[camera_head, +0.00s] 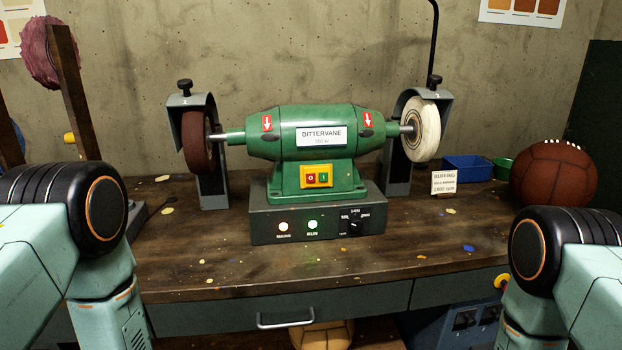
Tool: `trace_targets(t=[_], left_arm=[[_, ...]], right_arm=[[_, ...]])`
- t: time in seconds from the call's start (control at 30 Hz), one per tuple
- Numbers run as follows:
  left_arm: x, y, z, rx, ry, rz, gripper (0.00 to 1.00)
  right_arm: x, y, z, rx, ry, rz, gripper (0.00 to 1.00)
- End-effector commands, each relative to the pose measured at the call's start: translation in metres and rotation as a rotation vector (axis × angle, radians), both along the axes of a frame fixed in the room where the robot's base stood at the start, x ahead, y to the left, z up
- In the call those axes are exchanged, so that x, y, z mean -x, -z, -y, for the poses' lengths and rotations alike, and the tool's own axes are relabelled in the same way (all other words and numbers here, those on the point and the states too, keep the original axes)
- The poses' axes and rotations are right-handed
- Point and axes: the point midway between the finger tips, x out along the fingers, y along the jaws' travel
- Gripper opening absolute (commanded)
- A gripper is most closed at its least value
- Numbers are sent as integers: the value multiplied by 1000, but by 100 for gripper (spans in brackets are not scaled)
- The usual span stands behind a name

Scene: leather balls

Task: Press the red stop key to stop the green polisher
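The green polisher (288,143) stands on a dark grey control box in the middle of the bench. A yellow switch plate on its front carries the red stop key (311,177) on the left and a green key (324,177) on the right. On the box, the white MAINS lamp (283,227) and the green RUN lamp (312,225) are lit. A brown wheel (197,141) is on the polisher's left shaft and a white wheel (421,131) on its right. My arms show at the left and right edges; both grippers are out of view.
The wooden bench top (400,250) is mostly clear in front of the polisher, with small scraps. At right stand a sign card (444,183), a blue tray (467,168) and a brown leather ball (553,174). A dark upright post (74,85) stands at left.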

Motion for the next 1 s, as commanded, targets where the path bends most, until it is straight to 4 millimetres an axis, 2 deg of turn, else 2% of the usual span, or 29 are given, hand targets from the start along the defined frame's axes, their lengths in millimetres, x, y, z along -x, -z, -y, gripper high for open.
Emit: trace_targets(t=[0.17,1.0], left_arm=[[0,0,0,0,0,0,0],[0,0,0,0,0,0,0]], right_arm=[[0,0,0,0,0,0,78],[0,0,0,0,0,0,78]])
